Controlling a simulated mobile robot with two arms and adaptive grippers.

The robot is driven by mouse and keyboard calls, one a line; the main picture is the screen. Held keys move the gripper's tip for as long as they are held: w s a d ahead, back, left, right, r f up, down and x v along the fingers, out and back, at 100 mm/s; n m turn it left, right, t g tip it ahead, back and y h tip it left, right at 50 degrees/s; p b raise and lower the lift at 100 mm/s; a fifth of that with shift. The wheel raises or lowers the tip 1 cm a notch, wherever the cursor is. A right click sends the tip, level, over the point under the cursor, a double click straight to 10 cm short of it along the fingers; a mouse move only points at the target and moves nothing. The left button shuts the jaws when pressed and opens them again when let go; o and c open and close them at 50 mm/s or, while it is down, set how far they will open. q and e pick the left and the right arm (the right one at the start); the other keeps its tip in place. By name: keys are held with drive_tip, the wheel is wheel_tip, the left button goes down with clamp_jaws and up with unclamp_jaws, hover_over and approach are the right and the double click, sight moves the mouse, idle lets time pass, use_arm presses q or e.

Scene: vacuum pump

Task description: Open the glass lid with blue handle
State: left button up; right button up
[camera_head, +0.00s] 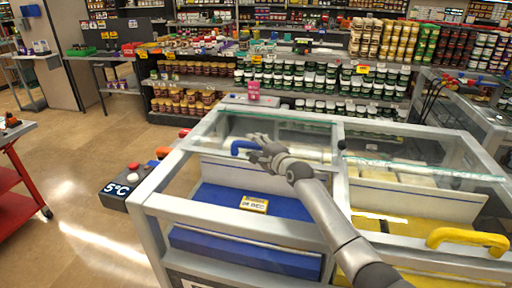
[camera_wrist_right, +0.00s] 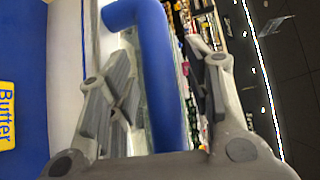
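The glass lid (camera_head: 290,127) covers the rear part of the left freezer section in the head view. Its blue handle (camera_head: 240,146) is at its front left, and the front part of that section looks uncovered. My right gripper (camera_head: 256,147) is at the handle, its arm reaching over the freezer from the lower right. In the right wrist view the blue handle (camera_wrist_right: 165,85) passes between my two fingers (camera_wrist_right: 160,80), with narrow gaps visible beside it. The fingers look open around it; contact is unclear. My left gripper is not in view.
The right section has a yellow handle (camera_head: 467,237). A 5°C control box (camera_head: 122,192) juts from the freezer's left side. A red cart (camera_head: 12,185) stands farther left; floor between is clear.

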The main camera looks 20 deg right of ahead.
drive_tip(key=shift+s, duration=0.1)
drive_tip(key=v, duration=1.2)
idle(0.5)
